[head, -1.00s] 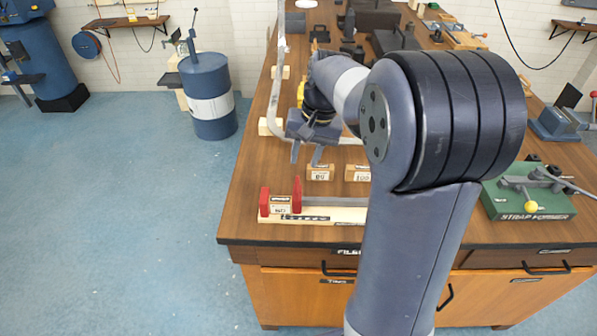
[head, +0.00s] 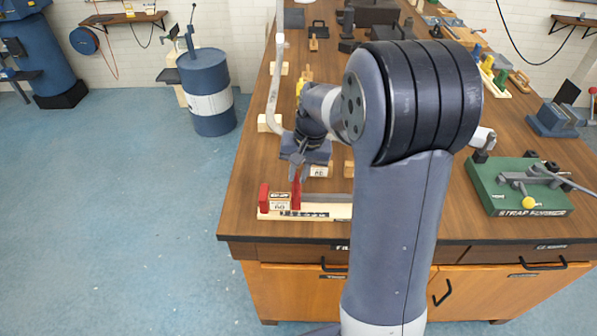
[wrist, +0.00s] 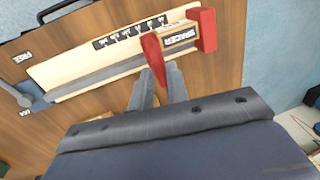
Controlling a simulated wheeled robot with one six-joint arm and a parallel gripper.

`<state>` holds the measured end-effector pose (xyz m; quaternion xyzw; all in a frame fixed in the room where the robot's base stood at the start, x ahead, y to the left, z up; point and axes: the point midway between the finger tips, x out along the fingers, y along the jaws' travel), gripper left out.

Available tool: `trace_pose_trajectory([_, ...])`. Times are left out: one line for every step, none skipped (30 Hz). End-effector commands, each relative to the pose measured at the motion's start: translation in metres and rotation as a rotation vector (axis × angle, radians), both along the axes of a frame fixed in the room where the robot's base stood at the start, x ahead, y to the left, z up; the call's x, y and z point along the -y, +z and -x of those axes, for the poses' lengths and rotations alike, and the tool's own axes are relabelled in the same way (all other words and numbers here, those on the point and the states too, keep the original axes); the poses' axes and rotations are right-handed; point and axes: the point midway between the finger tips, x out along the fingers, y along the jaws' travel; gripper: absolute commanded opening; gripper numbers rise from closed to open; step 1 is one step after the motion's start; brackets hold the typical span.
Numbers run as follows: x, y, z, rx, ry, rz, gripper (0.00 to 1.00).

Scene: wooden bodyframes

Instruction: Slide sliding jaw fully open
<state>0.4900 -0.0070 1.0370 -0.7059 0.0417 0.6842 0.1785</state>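The red sliding jaw (wrist: 153,58) stands upright on the pale wooden fixture (head: 275,214), against or very near the wooden spacer block (wrist: 179,38). The spacer sits between it and the red fixed end jaw (wrist: 207,30). The sliding jaw also shows in the head view (head: 296,196), under my fingertips. My gripper (wrist: 158,80) is over the sliding jaw, one finger on each side. The gap is narrow, and I cannot tell whether the fingers press on the jaw. A grey rail (wrist: 95,77) runs along the fixture, away from the fixed jaw.
Small wooden blocks (head: 319,171) stand just behind the fixture. A green strap former (head: 520,190) is on the bench's right side. The rail beyond the sliding jaw looks clear in the wrist view. My arm hides part of the bench in the head view.

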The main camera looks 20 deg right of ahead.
Motion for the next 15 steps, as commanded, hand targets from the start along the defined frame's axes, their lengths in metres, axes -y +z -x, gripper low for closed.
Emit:
trace_pose_trajectory([0.0001,0.0002,-0.0001,0.0,0.0,0.0,0.11])
trace_pose_trajectory([0.0001,0.0002,-0.0001,0.0,0.0,0.0,0.09])
trace_pose_trajectory([0.0001,0.0002,-0.0001,0.0,0.0,0.0,0.05])
trace_pose_trajectory([0.0001,0.0002,-0.0001,0.0,0.0,0.0,0.03])
trace_pose_trajectory([0.0001,0.0003,-0.0001,0.0,0.0,0.0,0.01])
trace_pose_trajectory([0.0001,0.0003,-0.0001,0.0,0.0,0.0,0.0])
trace_pose_trajectory([0.0001,0.0003,-0.0001,0.0,0.0,0.0,0.0])
trace_pose_trajectory([0.0001,0.0003,-0.0001,0.0,0.0,0.0,0.0])
trace_pose_trajectory([0.0,0.0003,-0.0001,0.0,0.0,0.0,0.0])
trace_pose_trajectory([0.0,0.0003,-0.0001,0.0,0.0,0.0,0.0])
trace_pose_trajectory([0.0,0.0003,-0.0001,0.0,0.0,0.0,0.0])
trace_pose_trajectory([0.0,0.0004,-0.0001,0.0,0.0,0.0,0.0])
trace_pose_trajectory([0.0,0.0004,-0.0001,0.0,0.0,0.0,0.0])
trace_pose_trajectory([0.0,0.0004,-0.0001,0.0,0.0,0.0,0.0])
trace_pose_trajectory([0.0,0.0004,-0.0001,0.0,0.0,0.0,0.0])
